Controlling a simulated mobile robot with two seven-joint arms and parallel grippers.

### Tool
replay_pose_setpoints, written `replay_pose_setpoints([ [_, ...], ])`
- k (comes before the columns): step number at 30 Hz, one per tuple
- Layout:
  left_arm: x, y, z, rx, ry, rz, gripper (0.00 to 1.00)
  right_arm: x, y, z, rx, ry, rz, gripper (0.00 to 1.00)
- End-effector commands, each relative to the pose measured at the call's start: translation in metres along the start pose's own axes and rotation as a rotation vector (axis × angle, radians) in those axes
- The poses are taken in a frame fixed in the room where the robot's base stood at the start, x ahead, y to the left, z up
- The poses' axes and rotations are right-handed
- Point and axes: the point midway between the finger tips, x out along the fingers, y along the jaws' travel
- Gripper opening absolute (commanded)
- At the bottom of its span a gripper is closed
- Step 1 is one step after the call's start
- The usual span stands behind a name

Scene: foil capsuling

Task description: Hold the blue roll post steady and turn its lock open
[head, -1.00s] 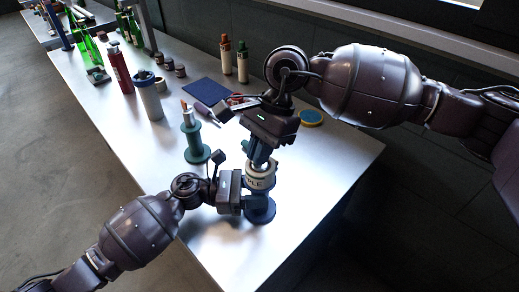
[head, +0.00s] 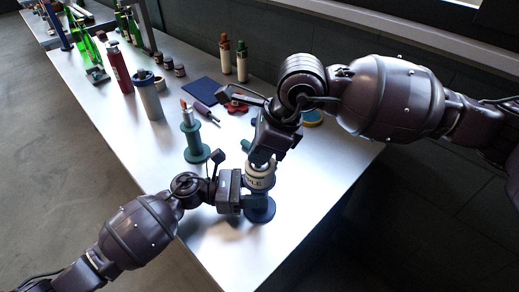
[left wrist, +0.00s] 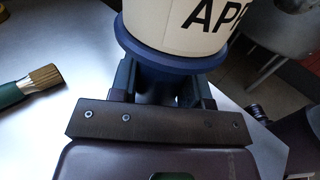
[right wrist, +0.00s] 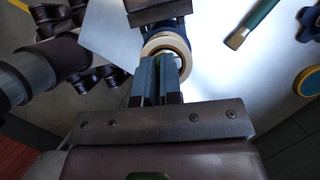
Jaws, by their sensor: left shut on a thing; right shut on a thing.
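The blue roll post (head: 260,213) stands upright near the front of the table, carrying a cream roll (head: 260,178) with dark lettering. In the left wrist view, its blue flange (left wrist: 165,60) lies under the cream roll (left wrist: 175,22). My left gripper (head: 245,204) is shut on the post below the roll; its fingers also show in the left wrist view (left wrist: 165,88). My right gripper (head: 262,160) points down from above, shut on the lock at the post's top. In the right wrist view, its fingers (right wrist: 158,75) hide the lock, with the roll's rim (right wrist: 168,44) behind.
A green-handled brush (right wrist: 250,25) lies near the blue post. A blue mat (head: 200,91) lies farther back. The table's front left is clear.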

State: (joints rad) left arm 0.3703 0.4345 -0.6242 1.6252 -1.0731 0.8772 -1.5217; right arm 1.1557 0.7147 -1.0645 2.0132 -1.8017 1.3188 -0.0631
Motion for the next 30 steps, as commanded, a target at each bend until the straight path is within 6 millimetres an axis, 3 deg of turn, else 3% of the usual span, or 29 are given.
replay_pose_setpoints([
  [18,-0.0008,0.0002,-0.0006,-0.001,0.001,0.001,0.04,-0.0001,0.0019,0.0004,0.501,0.001,-0.208,0.0],
  [30,-0.001,0.0003,-0.0006,0.0,0.001,0.002,0.04,-0.0001,0.0017,0.0005,0.664,0.001,-0.276,0.0],
])
